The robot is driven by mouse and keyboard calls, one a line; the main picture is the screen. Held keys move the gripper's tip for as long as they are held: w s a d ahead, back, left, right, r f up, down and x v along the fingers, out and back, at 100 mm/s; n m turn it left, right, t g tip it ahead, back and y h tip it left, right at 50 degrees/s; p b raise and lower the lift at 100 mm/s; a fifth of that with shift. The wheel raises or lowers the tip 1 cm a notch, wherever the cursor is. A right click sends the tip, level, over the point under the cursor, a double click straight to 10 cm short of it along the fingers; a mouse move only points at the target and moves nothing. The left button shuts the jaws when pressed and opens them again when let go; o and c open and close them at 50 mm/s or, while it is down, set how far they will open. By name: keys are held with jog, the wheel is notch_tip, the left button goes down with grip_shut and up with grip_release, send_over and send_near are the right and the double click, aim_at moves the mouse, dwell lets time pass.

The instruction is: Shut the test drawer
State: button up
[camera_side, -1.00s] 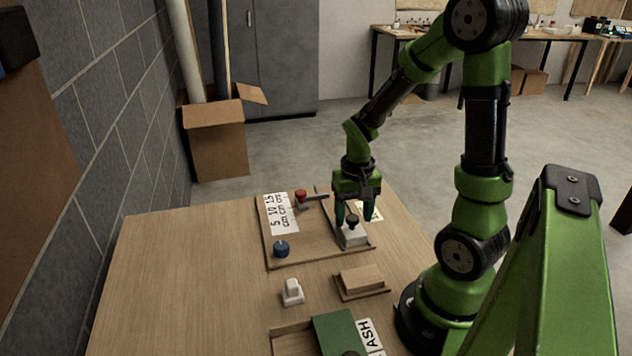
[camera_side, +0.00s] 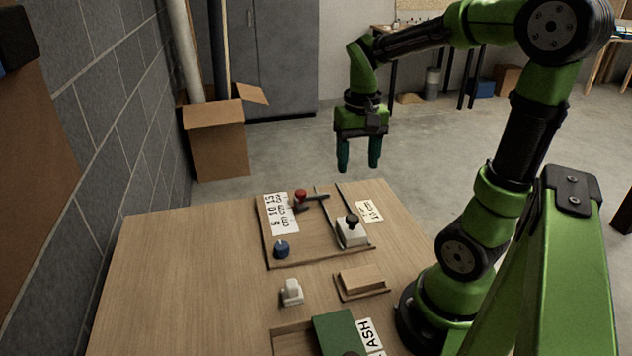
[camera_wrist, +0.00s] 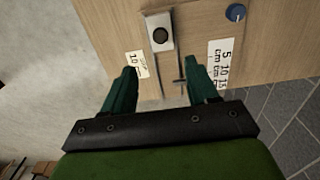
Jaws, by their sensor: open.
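The test drawer looks to be the white block with a black knob (camera_side: 352,231), set between two dark rails on the wooden board; I cannot tell how far it is from its end position. It also shows in the wrist view as a pale block with a dark round knob (camera_wrist: 160,34). My gripper (camera_side: 358,166) is open and empty, high above the far edge of the table, well clear of the block. In the wrist view its two green fingers (camera_wrist: 162,85) are spread apart, with the block beyond them.
The table (camera_side: 170,270) also holds a blue knob (camera_side: 281,249), a red knob with a dark lever (camera_side: 301,196), a scale label (camera_side: 280,214), a white switch-like piece (camera_side: 292,292), a wooden block (camera_side: 362,278) and a green panel (camera_side: 338,333). The table's left side is clear.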

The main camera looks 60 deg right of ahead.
jog(key=shift+r, duration=1.45)
jog(key=s+a+r+n+t+y, duration=0.1)
jog(key=a+n+t, duration=0.4)
jog(key=a, duration=1)
jog(key=shift+a+r+t+y, duration=0.25)
jog(key=shift+t+y, duration=0.25)
jog(key=shift+t, duration=0.6)
